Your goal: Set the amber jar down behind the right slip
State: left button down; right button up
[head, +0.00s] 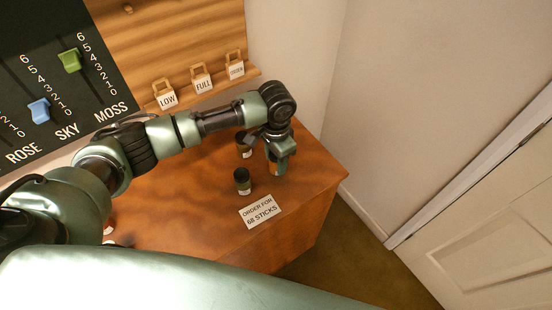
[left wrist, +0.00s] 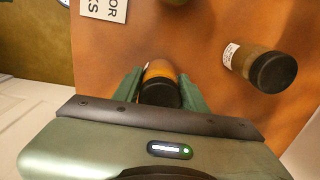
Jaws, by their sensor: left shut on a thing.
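My left gripper (head: 280,152) is over the right part of the table, shut on the amber jar (head: 271,166). In the left wrist view the amber jar (left wrist: 158,70), with a dark lid, sits between the two green fingers (left wrist: 158,88). Whether its base touches the table is hard to tell. A white slip (head: 260,211) reading "ORDER FOR 68 STICKS" lies on the table, nearer than the jar and a little left of it. A corner of the slip (left wrist: 103,9) shows in the left wrist view. My right gripper is not in view.
A dark-lidded olive jar (head: 242,181) stands left of the amber one. Another dark-lidded jar (head: 244,147) stands farther back, partly behind my arm. The wooden table (head: 310,190) is bare to its right edge.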

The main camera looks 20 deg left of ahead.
pick_arm(q)
jog(key=c, duration=0.8)
grip_release()
jog(key=shift+f, duration=0.1)
notch_tip(320, 180, up, 12)
jog(key=shift+r+b, duration=0.2)
jog(key=shift+b, duration=0.6)
jog(key=shift+f, duration=0.1)
